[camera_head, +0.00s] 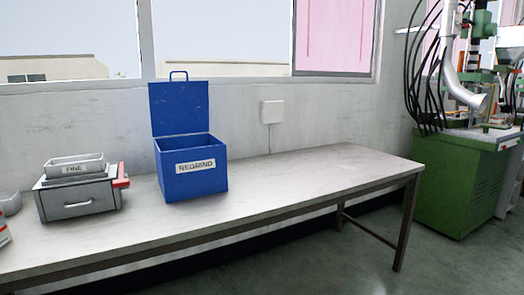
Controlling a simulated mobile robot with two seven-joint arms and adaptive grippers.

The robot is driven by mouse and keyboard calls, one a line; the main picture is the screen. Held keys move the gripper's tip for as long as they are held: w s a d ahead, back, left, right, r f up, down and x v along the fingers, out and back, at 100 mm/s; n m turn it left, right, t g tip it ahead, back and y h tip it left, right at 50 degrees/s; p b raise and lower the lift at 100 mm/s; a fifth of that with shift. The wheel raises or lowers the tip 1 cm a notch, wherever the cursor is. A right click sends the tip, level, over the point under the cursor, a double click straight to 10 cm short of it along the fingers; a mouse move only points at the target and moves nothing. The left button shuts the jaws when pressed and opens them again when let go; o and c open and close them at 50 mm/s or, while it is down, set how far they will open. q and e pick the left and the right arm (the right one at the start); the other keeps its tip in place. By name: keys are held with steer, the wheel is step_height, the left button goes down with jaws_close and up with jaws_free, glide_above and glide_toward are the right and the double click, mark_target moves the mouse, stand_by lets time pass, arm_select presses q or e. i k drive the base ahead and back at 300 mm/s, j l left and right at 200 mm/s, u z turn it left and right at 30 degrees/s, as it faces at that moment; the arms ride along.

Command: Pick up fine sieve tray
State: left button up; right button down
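The fine sieve tray (75,166) is a small grey metal tray with a white label reading FINE. It sits on top of a grey box unit (80,197) with a front drawer and handle, on the left part of the workbench. The tray looks empty, though its inside shows only in part. Neither of my grippers shows in the head view.
A blue REGRIND bin (193,181) with its lid raised stands right of the sieve unit on the long workbench (310,175). The bench's right half is clear. A green machine (457,185) stands beyond its right end. Grey and red items are cut off at the left edge.

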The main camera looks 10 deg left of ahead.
mark_target(88, 164)
steer(key=u, duration=1.3)
